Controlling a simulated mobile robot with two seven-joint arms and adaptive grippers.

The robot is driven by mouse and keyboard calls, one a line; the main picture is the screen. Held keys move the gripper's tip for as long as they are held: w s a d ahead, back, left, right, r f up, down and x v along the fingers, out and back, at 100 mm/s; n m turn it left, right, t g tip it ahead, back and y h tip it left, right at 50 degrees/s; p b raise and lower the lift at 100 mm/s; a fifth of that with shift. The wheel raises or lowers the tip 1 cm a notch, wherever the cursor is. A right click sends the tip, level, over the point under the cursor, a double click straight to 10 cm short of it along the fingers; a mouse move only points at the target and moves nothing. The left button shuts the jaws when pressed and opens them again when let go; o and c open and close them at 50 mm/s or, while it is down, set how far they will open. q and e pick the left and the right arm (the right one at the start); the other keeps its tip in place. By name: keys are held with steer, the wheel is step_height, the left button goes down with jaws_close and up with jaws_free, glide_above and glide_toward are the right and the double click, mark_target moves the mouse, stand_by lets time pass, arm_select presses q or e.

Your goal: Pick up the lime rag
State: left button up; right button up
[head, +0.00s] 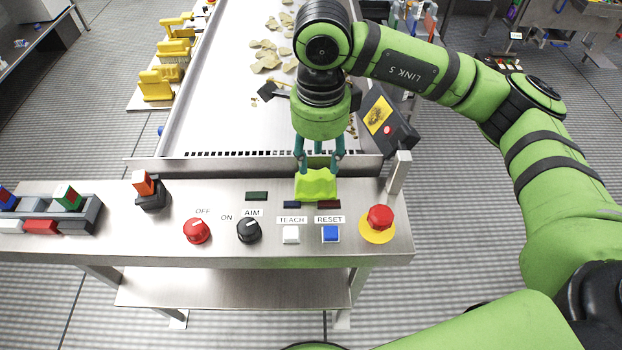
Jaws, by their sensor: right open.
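The lime rag (316,186) is a small, bright yellow-green, wavy cloth. It lies on the metal control panel (217,183), above the TEACH and RESET labels, and partly covers a dark display strip. My right gripper (319,169) points straight down over the rag, with its teal fingers spread apart at the rag's far edge. I cannot tell whether the fingertips touch the rag. My left gripper is not in view.
A red emergency button (380,217) on a yellow base and a metal post (398,172) stand right of the rag. A black knob (248,230), red knob (197,231), white button (291,234) and blue button (330,233) sit in front. A conveyor with chips (225,80) lies behind.

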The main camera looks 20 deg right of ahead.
mark_target(316, 177)
step_height(316, 177, down, 3)
steer(key=shift+s+r+p, duration=0.1)
steer(key=shift+r+p, duration=0.1)
steer(key=shift+p, duration=0.95)
step_height(316, 177, down, 3)
steer(key=shift+a+r+p, duration=0.15)
steer(key=shift+r+p, duration=0.05)
steer(key=shift+p, duration=0.5)
steer(key=shift+f, duration=0.75)
steer(key=shift+w, duration=0.2)
jaws_close()
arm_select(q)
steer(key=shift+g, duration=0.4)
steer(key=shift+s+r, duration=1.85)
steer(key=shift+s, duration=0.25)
